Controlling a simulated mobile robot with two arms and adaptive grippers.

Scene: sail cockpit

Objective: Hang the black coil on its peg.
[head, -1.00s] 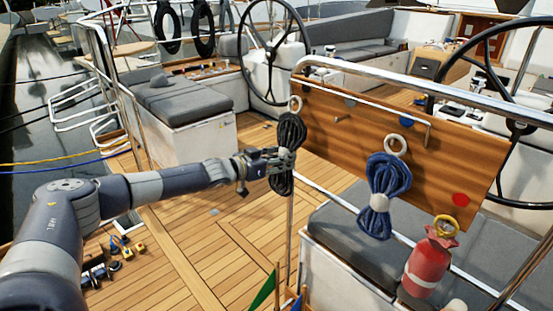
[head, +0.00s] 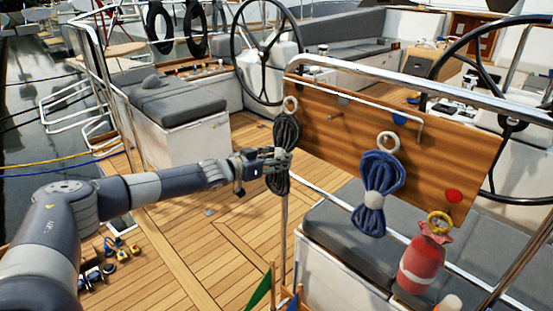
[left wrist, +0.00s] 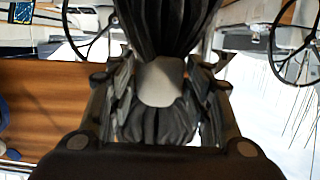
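The gripper is shut on the coil's light grey middle band, which shows between the fingers in the left wrist view (left wrist: 160,82). The coil is at the left edge of the wooden board (head: 455,150), which carries pegs; one bare peg (head: 335,116) shows just right of the coil's ring. The blue coil (head: 381,185) is on the board with its white ring (head: 388,142) around a peg. My right gripper is not in view.
A metal rail (head: 420,82) runs along the board's top. A grey cushioned bench (head: 330,215) lies below the board. Open deck (head: 190,240) is left of it.

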